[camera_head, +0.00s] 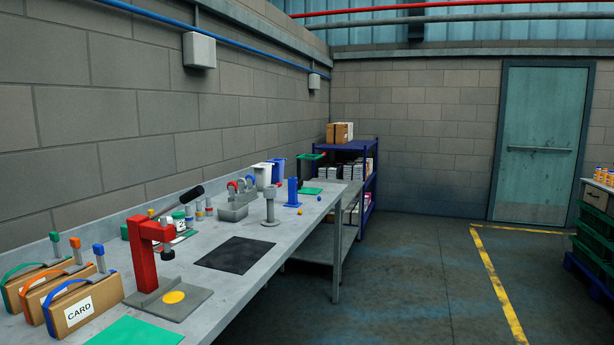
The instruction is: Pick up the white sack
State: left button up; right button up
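I cannot make out a white sack for certain in the head view. A small white item, partly hidden, shows beside a brown cardboard box (338,133) on top of the blue shelf rack (358,146) in the far corner. White and dark packs (345,171) fill the shelf below; they are too small to tell apart. A white container (263,170) stands at the far part of the workbench. Neither of my grippers is in view.
Green crates (592,243) stand at the right. The floor (420,275) between is clear up to the door (540,145).

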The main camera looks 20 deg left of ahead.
aim_at(262, 171)
jog(key=i+z, duration=0.2)
jog(key=i, duration=2.85)
jog(key=i+u, duration=0.15)
jog(key=i, duration=0.65)
jog(key=l, duration=0.05)
